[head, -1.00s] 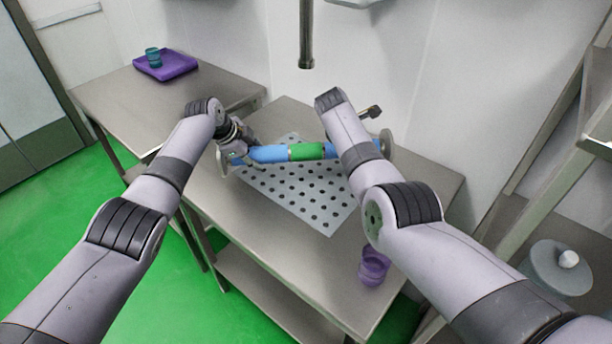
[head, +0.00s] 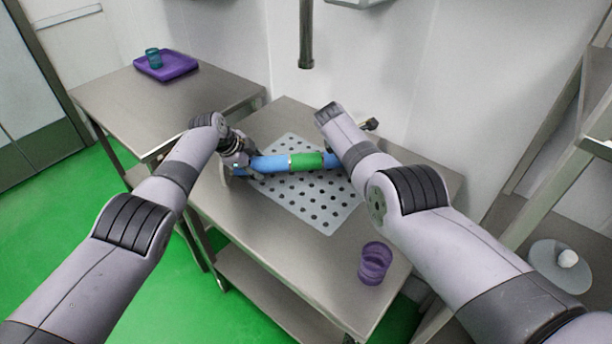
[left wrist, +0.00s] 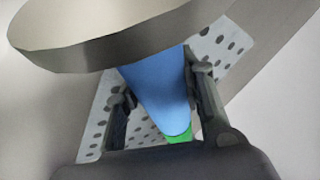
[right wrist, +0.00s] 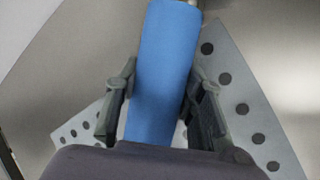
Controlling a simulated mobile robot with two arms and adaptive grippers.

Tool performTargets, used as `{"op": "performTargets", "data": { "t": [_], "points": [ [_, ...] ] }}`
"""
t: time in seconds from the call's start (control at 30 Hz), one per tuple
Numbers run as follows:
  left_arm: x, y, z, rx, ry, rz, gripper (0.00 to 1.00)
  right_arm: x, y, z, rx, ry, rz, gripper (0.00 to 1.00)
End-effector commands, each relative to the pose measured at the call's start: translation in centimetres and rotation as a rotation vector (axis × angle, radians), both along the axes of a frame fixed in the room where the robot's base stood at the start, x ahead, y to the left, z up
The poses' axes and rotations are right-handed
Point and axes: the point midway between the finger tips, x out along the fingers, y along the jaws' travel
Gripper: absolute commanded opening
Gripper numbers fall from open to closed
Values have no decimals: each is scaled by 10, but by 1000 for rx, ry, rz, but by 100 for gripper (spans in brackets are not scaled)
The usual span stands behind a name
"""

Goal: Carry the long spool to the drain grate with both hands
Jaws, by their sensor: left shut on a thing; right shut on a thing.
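The long spool (head: 270,165) is a blue bar with a green middle band and wide grey end discs. It lies level across the far part of the drain grate (head: 313,207), a pale perforated plate on the steel table. I cannot tell whether it touches the grate. My left gripper (head: 248,166) is shut on the spool's blue left part; the left wrist view shows the spool (left wrist: 158,95) between the fingers, with an end disc close to the camera. My right gripper (right wrist: 162,100) is shut on the blue right part; my right arm hides it and the right disc in the head view.
A purple cup (head: 375,262) stands on the table's near right corner. A side table (head: 130,100) at the left bears a purple tray (head: 180,69) with a teal cup (head: 153,57). A vertical pipe (head: 306,35) hangs above the back. Shelving (head: 560,150) is at the right.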

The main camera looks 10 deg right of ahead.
Motion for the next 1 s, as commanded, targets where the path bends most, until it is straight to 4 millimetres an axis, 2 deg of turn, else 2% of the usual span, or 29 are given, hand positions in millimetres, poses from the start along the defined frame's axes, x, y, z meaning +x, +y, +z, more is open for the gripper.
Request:
{"op": "performTargets", "data": {
  "t": [0.03, 0.17, 0.2, 0.47, 1.0],
  "points": [
    [0, -14, 7, -22, -9, -13, 0, 1, 11, 0, 14, -4, 14, 0],
    [0, -14, 5, -21, -10, -14, 0, 1, 11, -2, 15, -5, 13, 0],
    [-1, -13, 2, -18, -6, -13, 38, -1, 11, -5, 17, 0, 13, 38],
    [-1, -9, 0, -12, -2, -9, 55, -1, 8, -4, 12, 0, 7, 55],
    [-1, -7, -1, -9, 1, -7, 56, 0, 5, -3, 8, -1, 5, 56]
  ]
}}
